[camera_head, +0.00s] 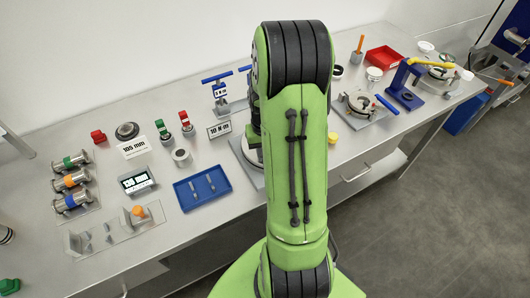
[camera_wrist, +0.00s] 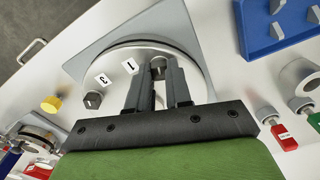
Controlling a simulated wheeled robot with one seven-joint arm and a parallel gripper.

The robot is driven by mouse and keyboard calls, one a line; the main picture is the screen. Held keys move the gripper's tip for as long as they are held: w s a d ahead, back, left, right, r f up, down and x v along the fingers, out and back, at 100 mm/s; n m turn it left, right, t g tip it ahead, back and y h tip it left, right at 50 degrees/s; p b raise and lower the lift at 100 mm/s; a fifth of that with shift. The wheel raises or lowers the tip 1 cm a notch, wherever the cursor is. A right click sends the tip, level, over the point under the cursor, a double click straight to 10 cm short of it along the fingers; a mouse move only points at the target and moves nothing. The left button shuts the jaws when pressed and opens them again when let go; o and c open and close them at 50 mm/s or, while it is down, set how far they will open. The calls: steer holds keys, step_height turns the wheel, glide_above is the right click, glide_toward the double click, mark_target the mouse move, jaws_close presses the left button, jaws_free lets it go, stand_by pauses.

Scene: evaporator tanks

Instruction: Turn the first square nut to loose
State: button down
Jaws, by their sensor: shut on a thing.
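In the wrist view, a round metal lid with a bright rim (camera_wrist: 112,55) sits on a grey square plate (camera_wrist: 185,22). My gripper (camera_wrist: 158,72) reaches over the lid's near edge. Its two dark fingers are closed around the first square nut (camera_wrist: 158,63), next to a white label marked 1 (camera_wrist: 130,66). The fingers hide most of this nut. Another dark nut (camera_wrist: 93,100) stands to the left, by a label that looks like 3 (camera_wrist: 103,79). In the head view my green arm covers the gripper and most of the lid.
A yellow knob (camera_wrist: 51,104) stands left of the lid. A clamp fixture (camera_head: 362,106) and blue stand (camera_head: 405,90) are to the right.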

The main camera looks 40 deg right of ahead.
steer(key=shift+n, duration=1.1)
steer(key=shift+w, duration=0.1)
steer(key=c, duration=1)
jaws_free()
steer(key=shift+c, duration=0.2)
step_height(320, 180, up, 16)
steer(key=p, duration=0.2)
steer(key=shift+f, duration=0.1)
